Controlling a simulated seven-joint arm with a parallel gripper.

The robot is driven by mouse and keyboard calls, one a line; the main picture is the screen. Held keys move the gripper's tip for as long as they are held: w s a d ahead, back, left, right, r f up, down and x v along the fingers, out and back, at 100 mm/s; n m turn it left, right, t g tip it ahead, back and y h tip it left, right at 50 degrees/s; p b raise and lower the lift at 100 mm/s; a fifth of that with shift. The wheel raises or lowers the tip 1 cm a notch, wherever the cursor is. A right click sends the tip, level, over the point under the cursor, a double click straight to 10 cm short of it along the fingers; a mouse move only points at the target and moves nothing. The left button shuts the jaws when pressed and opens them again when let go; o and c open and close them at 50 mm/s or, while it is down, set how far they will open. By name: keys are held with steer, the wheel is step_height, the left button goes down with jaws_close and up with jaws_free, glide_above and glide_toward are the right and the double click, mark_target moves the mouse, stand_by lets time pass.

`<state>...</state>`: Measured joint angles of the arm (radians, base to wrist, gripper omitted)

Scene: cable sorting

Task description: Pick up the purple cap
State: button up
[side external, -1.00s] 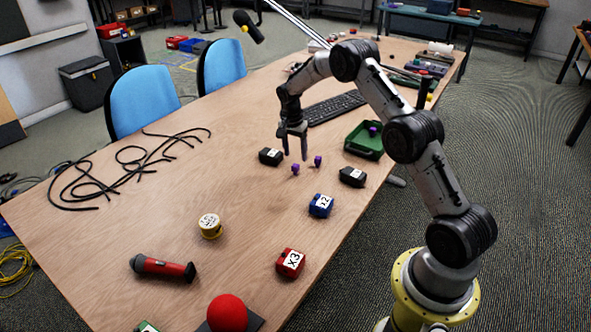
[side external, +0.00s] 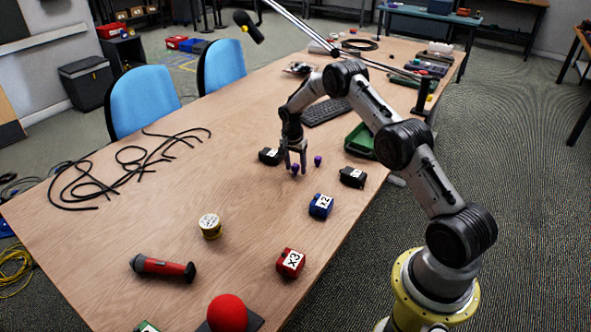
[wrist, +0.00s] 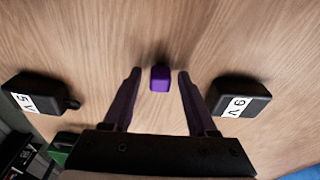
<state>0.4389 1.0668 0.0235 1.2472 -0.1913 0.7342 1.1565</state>
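In the wrist view this purple cap (wrist: 160,78) sits between the two fingertips of my gripper (wrist: 159,73), with a gap on each side. My gripper is open and pointing down, low over the table.
Black boxes flank the spot: one (side external: 270,156) to the left, one (side external: 352,177) to the right. They read 9V (wrist: 240,97) and 5V (wrist: 38,94). A blue box (side external: 321,206) is nearer. A green bin (side external: 361,138) and keyboard (side external: 327,111) lie behind.

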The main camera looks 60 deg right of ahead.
jaws_close()
